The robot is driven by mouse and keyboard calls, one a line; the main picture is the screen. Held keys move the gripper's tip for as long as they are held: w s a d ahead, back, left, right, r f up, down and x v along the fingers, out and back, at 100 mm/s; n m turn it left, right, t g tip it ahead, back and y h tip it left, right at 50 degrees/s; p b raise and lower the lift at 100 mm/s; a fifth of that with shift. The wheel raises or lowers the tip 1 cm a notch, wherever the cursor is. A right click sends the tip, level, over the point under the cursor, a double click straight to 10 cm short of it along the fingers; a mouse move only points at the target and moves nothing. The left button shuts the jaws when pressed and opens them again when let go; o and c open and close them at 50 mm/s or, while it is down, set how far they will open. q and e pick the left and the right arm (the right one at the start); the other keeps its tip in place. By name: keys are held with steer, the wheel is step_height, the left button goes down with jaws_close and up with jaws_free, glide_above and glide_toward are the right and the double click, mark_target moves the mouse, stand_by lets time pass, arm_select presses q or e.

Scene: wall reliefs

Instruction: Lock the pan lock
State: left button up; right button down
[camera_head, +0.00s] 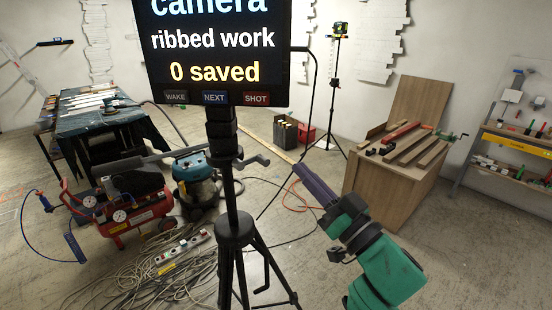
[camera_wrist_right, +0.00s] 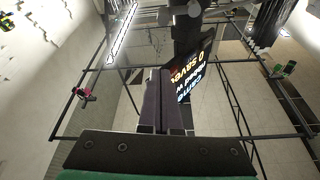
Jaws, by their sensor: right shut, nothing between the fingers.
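A black tripod (camera_head: 236,226) stands upright in front of me in the head view. Its head carries a dark screen (camera_head: 218,50) reading "ribbed work" and "0 saved". A small grey lever (camera_head: 252,161) sticks out to the right of the tripod head; a long grey handle (camera_head: 150,158) points left. I cannot tell which part is the pan lock. My right gripper (camera_head: 297,168) is shut and empty, to the right of the small lever and apart from it in the picture. Its fingers (camera_wrist_right: 162,75) also show in the right wrist view, beside the tilted screen (camera_wrist_right: 193,70). My left gripper is not in view.
A red compressor (camera_head: 125,212) and a vacuum (camera_head: 195,180) stand left of the tripod. Cables (camera_head: 150,265) lie around its feet. A wooden bench (camera_head: 390,190) with clamps stands right, behind my right arm. Open floor lies between bench and shelf (camera_head: 515,150).

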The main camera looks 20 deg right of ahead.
steer(key=x, duration=1)
steer(key=f, duration=0.4)
steer(key=shift+s+a+p, duration=0.15)
steer(key=shift+a+p, duration=0.2)
steer(key=shift+p, duration=0.05)
steer(key=shift+f, duration=0.1)
